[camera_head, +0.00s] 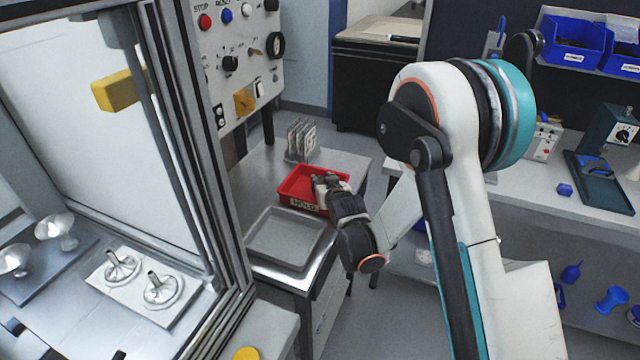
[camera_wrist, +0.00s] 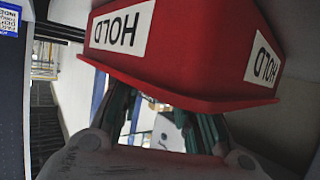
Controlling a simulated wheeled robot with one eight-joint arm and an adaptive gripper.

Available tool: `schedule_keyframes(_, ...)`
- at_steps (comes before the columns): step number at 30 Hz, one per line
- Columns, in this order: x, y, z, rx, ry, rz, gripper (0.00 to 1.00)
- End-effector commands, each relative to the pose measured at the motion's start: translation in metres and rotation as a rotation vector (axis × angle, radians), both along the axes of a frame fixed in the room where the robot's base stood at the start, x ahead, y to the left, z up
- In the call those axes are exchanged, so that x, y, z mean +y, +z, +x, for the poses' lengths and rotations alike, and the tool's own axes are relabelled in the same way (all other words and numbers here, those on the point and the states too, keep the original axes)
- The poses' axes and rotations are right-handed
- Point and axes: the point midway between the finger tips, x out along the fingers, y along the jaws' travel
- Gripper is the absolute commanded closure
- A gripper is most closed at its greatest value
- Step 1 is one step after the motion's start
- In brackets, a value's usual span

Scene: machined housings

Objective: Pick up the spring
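No spring can be made out in either view. A red bin (camera_head: 299,203) with a HOLD label stands on the grey bench; it also fills the top of the wrist view (camera_wrist: 190,55), upside down. My gripper (camera_head: 331,184) is at the bin's right part, low over its opening. In the wrist view its two dark fingers run behind the bin's rim and lean towards each other. There is a gap between them where they pass out of sight. The fingertips are hidden, so what lies between them does not show.
An empty grey tray (camera_head: 251,246) lies in front of the bin. A rack of metal plates (camera_head: 301,139) stands behind it. The machine enclosure with its frame post (camera_head: 213,180) is to the left. A second bench (camera_head: 540,205) is to the right.

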Motion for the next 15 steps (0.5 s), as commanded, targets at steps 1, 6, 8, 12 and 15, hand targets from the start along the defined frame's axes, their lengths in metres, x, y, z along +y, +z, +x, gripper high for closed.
schedule_keyframes(1,0.001,-0.005,0.007,0.0,0.0,0.0,0.7)
schedule_keyframes(6,0.006,-0.014,0.029,0.0,0.0,0.0,0.7)
schedule_keyframes(8,0.007,-0.015,0.033,0.0,0.0,0.0,0.7)
schedule_keyframes(12,0.008,-0.015,0.035,0.0,0.0,0.0,0.7)
schedule_keyframes(15,0.008,-0.015,0.035,0.0,0.0,0.0,0.72)
